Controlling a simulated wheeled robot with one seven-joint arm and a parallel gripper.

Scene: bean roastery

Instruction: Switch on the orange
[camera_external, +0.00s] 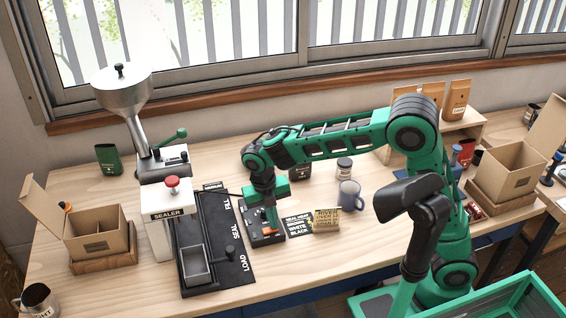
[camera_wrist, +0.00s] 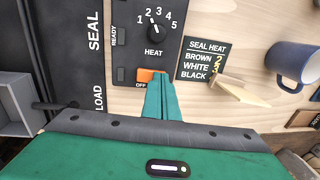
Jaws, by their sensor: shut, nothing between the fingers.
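An orange rocker switch (camera_wrist: 150,76) sits on the dark heat control panel (camera_wrist: 126,47), with the word OFF beside it. In the external view the panel (camera_external: 258,237) stands right of the sealer's track. My gripper (camera_wrist: 164,84) is shut and empty, its green fingertips at the right part of the switch and hiding some of it. I cannot tell whether they touch it or which way it is tipped. In the external view my gripper (camera_external: 272,224) points down over the panel. A black heat knob (camera_wrist: 158,33) with numbers 1 to 5 is above the switch.
A seal heat card (camera_wrist: 205,60) lies right of the panel, with a wooden sign (camera_wrist: 237,92) beside it. A blue mug (camera_external: 350,196) stands further right. The sealer (camera_external: 166,210) with its red knob and metal tray (camera_external: 194,262) is to the left.

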